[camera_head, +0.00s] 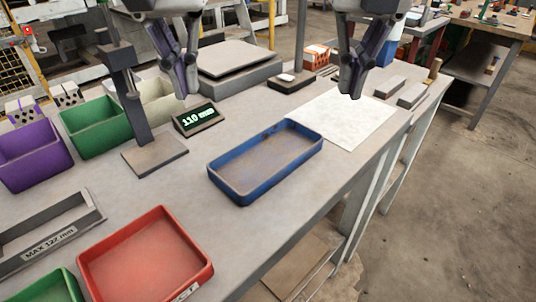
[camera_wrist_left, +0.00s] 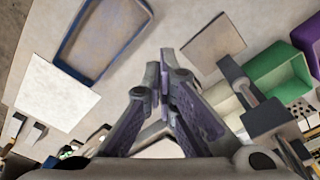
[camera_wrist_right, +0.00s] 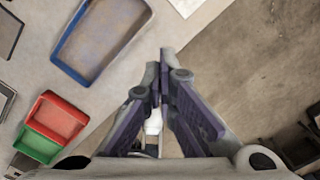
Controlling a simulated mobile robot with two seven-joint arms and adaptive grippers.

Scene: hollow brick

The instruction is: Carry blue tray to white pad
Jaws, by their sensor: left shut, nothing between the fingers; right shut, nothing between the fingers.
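The blue tray (camera_head: 265,160) lies flat on the grey table and looks empty. It also shows in the left wrist view (camera_wrist_left: 70,62) and the right wrist view (camera_wrist_right: 62,58). The white pad (camera_head: 345,117) lies flat just right of and behind the tray, apart from or close against its far end. The pad also shows in the left wrist view (camera_wrist_left: 52,93). My left gripper (camera_head: 181,95) is shut and empty, above the table behind the tray's left side. My right gripper (camera_head: 353,95) is shut and empty, above the pad.
A red tray (camera_head: 145,258) and a green tray (camera_head: 48,288) are at front left. A post on a base (camera_head: 155,155), a display (camera_head: 198,118), a scale (camera_head: 237,62) and purple and green bins stand behind. Grey blocks (camera_head: 412,95) lie beyond the pad. The table's front edge is near.

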